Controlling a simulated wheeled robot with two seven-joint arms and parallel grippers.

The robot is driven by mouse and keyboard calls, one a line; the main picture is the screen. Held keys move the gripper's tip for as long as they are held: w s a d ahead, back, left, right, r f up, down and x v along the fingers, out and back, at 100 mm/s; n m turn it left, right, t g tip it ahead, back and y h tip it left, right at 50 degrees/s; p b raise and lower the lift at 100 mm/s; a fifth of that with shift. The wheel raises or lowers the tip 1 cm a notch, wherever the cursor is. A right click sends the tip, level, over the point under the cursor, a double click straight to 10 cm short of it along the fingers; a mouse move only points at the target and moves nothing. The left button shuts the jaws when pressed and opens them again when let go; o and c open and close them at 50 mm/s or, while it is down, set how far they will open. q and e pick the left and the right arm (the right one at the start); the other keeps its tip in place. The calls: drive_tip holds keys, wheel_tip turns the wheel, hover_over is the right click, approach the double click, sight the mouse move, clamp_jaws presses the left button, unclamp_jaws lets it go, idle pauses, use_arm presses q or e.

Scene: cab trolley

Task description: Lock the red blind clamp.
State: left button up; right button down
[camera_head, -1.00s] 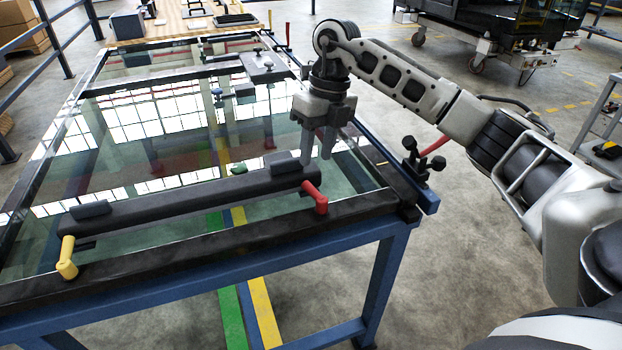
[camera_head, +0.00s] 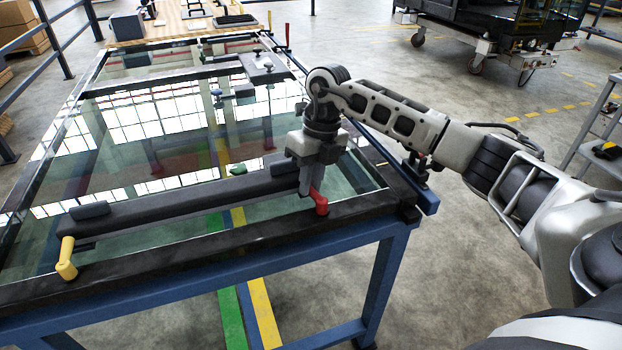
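The red blind clamp (camera_head: 319,203) is a small red lever at the right end of the long dark blind bar (camera_head: 190,203), near the table's front right corner. Its lower end points down and toward the front. My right gripper (camera_head: 307,191) is lowered over the bar's right end, right beside the red clamp. Its fingers look close together and partly cover the clamp's upper part. I cannot tell whether they touch it or hold it. My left gripper does not show.
A yellow clamp (camera_head: 66,259) sits at the bar's left end. The bar lies over a glass panel framed in black on a blue trolley (camera_head: 230,269). A black knob fixture (camera_head: 416,170) stands at the right edge, behind my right arm.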

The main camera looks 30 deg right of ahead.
drive_tip(key=shift+d+r+m+p, duration=0.2)
drive_tip(key=shift+d+m+p, duration=0.2)
drive_tip(key=shift+m+p, duration=0.4)
drive_tip(key=shift+s+d+f+m+t, duration=0.1)
drive_tip(key=shift+d+m+t, duration=0.05)
drive_tip(key=shift+m, duration=0.35)
drive_tip(key=shift+d+f+m+t, duration=0.1)
drive_tip(key=shift+m+t, duration=0.05)
drive_tip(key=shift+m, duration=0.35)
drive_tip(key=c, duration=1.4)
unclamp_jaws()
drive_tip(key=d+r, duration=0.1)
drive_tip(key=r, duration=0.4)
drive_tip(key=d+r, duration=0.1)
drive_tip(key=r, duration=0.4)
drive_tip(key=d+r, duration=0.1)
drive_tip(key=r, duration=0.4)
drive_tip(key=shift+s+r, duration=0.35)
drive_tip(key=shift+r, duration=0.05)
drive_tip(key=shift+a+f, duration=0.1)
